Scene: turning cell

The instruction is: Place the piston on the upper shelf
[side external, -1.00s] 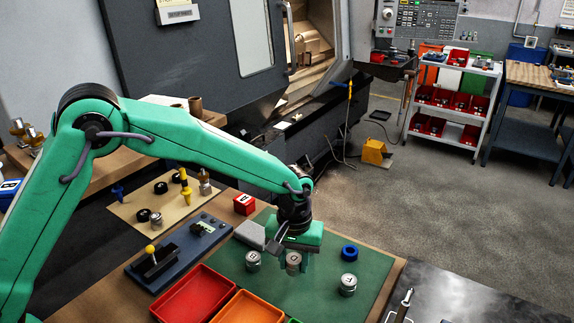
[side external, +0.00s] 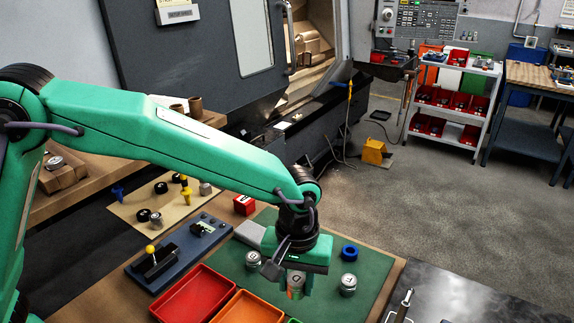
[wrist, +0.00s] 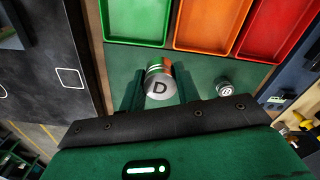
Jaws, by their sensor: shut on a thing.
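My gripper (side external: 296,283) is shut on a silver piston (side external: 296,279) over the green mat (side external: 325,258). In the wrist view the held piston (wrist: 159,84) shows a round end marked D, with one dark green finger on each side. Side reflections of green and orange show on its wall. Another silver piston (side external: 252,259) stands on the mat to the left of my gripper. One more (side external: 348,284) stands to its right. A white cart with shelves stands far off at the upper right, and its upper shelf (side external: 470,65) carries small items. I cannot tell which shelf is the task's.
Red (side external: 190,293) and orange (side external: 247,309) trays lie in front of the mat. A dark fixture (side external: 178,253) with a yellow knob stands left.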

